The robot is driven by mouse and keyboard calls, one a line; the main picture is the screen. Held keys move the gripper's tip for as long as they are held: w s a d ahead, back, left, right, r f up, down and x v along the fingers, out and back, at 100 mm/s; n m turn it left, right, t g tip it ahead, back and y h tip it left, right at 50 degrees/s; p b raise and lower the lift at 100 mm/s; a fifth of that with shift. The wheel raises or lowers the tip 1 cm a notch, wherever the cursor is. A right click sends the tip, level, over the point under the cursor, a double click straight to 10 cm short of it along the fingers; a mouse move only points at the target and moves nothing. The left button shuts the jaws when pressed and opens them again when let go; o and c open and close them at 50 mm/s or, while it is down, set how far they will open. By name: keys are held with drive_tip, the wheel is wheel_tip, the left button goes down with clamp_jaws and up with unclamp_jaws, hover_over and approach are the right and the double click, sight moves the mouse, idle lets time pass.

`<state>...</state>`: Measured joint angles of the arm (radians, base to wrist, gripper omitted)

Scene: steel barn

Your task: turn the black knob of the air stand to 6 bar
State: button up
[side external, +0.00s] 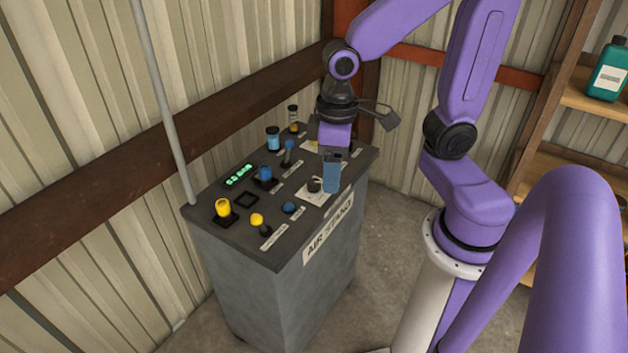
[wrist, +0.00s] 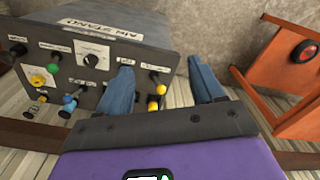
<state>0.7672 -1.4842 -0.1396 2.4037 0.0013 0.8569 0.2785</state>
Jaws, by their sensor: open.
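The air stand (side external: 285,290) is a grey cabinet with a dark sloping top panel. Its black knob (side external: 314,185) sits on a white dial plate near the panel's front edge. In the wrist view the black knob (wrist: 91,61) shows on its white plate, left of both fingers. My gripper (side external: 332,178) has blue fingers pointing down, close beside the knob in the side view. In the wrist view my gripper (wrist: 160,68) is open and empty, its fingers apart and not around the knob.
Several other controls crowd the panel, including a yellow knob (side external: 222,207), a yellow-topped lever (side external: 257,220) and a blue knob (side external: 265,173). A grey pole (side external: 160,90) rises at the panel's left corner. Shelves with a green bottle (side external: 608,72) stand at right.

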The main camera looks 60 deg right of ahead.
drive_tip(key=w+d+f+m, duration=0.2)
drive_tip(key=w+d+m, duration=0.5)
drive_tip(key=w+m, duration=0.35)
drive_tip(key=m, duration=0.8)
approach(314, 182)
wheel_tip(314, 182, down, 9)
drive_tip(key=shift+w+a+f, duration=0.1)
drive_tip(key=c, duration=1.1)
